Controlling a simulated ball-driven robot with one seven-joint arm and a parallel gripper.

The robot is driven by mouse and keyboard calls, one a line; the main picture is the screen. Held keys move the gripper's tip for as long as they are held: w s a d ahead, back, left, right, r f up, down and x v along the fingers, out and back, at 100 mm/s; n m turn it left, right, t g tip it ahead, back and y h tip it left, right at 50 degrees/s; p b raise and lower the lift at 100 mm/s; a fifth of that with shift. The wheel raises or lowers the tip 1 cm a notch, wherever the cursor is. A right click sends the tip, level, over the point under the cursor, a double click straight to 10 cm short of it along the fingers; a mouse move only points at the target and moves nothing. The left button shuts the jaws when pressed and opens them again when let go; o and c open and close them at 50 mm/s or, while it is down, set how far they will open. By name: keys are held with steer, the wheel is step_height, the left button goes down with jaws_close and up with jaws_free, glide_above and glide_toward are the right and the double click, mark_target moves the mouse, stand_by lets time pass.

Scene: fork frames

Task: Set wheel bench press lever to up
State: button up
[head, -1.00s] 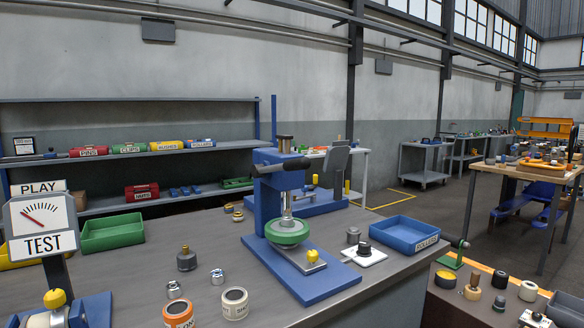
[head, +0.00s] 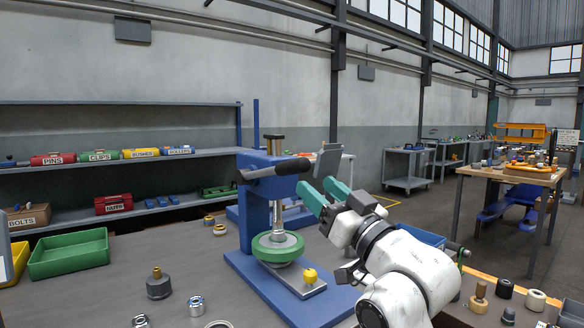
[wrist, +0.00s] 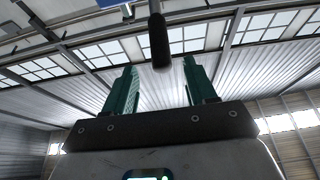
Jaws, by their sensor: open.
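The blue bench press (head: 255,215) stands on the grey bench in the head view, with a green wheel (head: 278,248) under its ram. Its lever (head: 280,168) has a thick black grip that lies near level, its end pointing right. My gripper (head: 324,190) has green fingers, open and empty, just right of and slightly below the grip's end. In the wrist view the dark grip (wrist: 159,42) comes down from the top, between the lines of the two fingers (wrist: 160,85), touching neither in the picture. I cannot tell the depth gap.
A yellow-knobbed part (head: 310,275) sits on the press base. A blue bin (head: 420,237) is partly behind my arm. A green bin (head: 68,254) and small metal parts (head: 159,284) stand on the bench's left. Shelves line the wall behind.

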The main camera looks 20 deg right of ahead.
mark_target(292, 165)
steer(key=x, duration=0.9)
steer(key=shift+w+a, duration=0.1)
steer(key=shift+w, duration=0.15)
steer(key=shift+c, duration=0.4)
jaws_close()
